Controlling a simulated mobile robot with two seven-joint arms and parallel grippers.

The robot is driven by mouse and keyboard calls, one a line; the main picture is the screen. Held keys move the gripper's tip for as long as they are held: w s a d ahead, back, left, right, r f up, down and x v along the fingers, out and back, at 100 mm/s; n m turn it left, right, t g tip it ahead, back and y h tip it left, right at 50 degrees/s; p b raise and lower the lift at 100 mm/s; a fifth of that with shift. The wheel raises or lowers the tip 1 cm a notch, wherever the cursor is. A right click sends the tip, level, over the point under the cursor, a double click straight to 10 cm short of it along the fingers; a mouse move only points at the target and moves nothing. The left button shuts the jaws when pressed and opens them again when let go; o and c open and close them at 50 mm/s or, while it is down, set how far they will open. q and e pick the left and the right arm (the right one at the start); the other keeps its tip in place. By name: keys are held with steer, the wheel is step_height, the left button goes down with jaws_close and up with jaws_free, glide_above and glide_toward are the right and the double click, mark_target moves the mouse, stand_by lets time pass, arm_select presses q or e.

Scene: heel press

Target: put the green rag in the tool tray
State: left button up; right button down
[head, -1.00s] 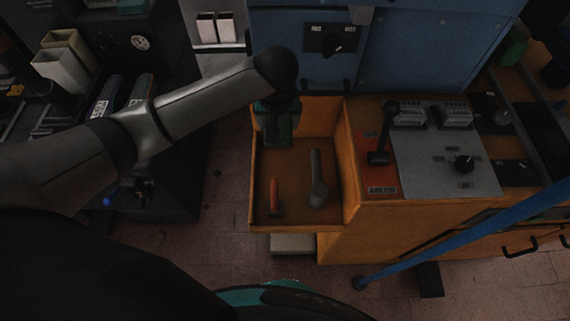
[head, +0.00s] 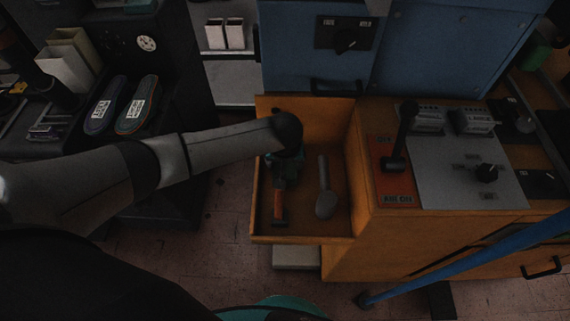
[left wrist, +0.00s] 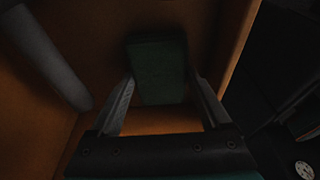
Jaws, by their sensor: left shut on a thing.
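The green rag (left wrist: 158,70) shows in the left wrist view as a dark green folded block between the fingertips. My left gripper (left wrist: 160,95) is shut on it. In the head view my left gripper (head: 283,178) is low inside the orange-brown tool tray (head: 302,240), towards its left side, and the wrist above hides most of it. I cannot make out the rag in the head view, nor tell whether it touches the tray floor. The tray wall (left wrist: 228,40) also shows in the left wrist view. My right gripper is not in view.
In the tray lie an orange-handled tool (head: 279,208), just in front of my gripper, and a grey tool with a rounded head (head: 325,190) to the right. A control panel (head: 462,180) with a black lever (head: 400,140) stands right of the tray. Insoles (head: 137,105) lie at left.

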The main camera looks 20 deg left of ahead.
arm_select(q)
steer(key=shift+r, duration=0.1)
steer(key=o, duration=1.1)
steer(key=shift+o, duration=0.2)
steer(key=shift+s+r, duration=0.1)
steer(key=shift+r, duration=0.3)
steer(key=p+v, duration=0.4)
steer(key=v, duration=0.7)
steer(key=shift+p, duration=0.4)
steer(key=shift+r, duration=0.1)
